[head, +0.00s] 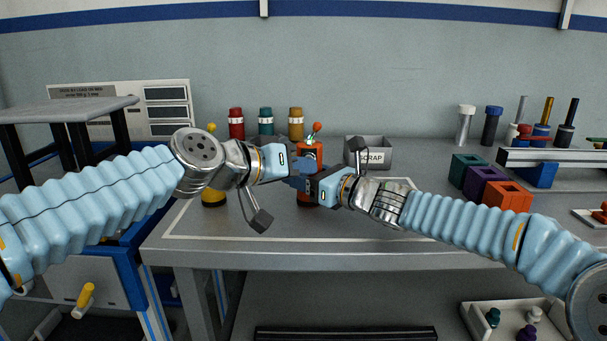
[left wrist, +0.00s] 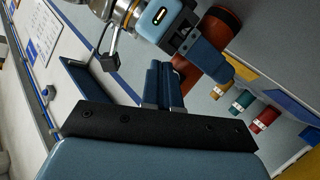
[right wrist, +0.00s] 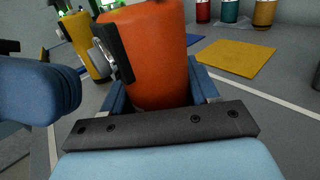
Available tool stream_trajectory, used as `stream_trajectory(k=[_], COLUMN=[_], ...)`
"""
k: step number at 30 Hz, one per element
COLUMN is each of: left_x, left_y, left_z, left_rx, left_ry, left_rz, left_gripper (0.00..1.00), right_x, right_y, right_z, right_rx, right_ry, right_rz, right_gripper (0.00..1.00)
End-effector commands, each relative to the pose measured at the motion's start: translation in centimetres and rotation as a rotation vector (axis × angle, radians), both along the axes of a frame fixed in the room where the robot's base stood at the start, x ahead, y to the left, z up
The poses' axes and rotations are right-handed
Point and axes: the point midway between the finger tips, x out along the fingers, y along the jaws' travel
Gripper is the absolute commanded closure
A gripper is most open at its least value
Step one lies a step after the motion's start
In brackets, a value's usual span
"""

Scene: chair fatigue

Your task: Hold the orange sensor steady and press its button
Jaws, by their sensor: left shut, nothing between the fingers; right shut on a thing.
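The orange sensor (head: 309,153) stands upright over the workbench, partly hidden by my grippers in the head view. My right gripper (head: 312,187) is shut around its body; in the right wrist view the orange body (right wrist: 157,60) fills the space between the fingers. A black panel with a grey round part, possibly the button (right wrist: 104,56), shows on the sensor's left side there. My left gripper (head: 297,170) is shut and empty, close beside the sensor at its left. In the left wrist view its fingers (left wrist: 165,85) are together, with the sensor (left wrist: 222,28) beyond; I cannot tell whether they touch it.
A yellow sensor (head: 213,197) stands behind my left arm. Red, teal and ochre cylinders (head: 266,122) line the back, beside a grey SCRAP bin (head: 370,151). Teal, purple and orange square holders (head: 507,196) stand to the right. The bench front (head: 300,238) is clear.

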Motion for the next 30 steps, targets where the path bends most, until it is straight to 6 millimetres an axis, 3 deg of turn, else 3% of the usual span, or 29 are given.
stream_trajectory(k=[8,21,30], left_x=[-0.3,-5.1,-6.0], left_y=[0.0,0.2,0.2], left_z=[0.0,0.0,0.0], left_rx=[0.001,0.000,0.001], left_ry=[0.001,0.001,0.001], left_rz=[0.000,-0.001,0.000], left_gripper=[1.00,1.00,1.00], right_x=[0.0,0.0,0.0], right_y=[0.0,0.0,0.0], right_z=[0.0,0.0,0.0], right_rx=[0.000,0.000,0.000], right_ry=[0.000,0.000,0.000], right_rz=[0.000,0.000,0.000], right_gripper=[0.75,0.75,0.75])
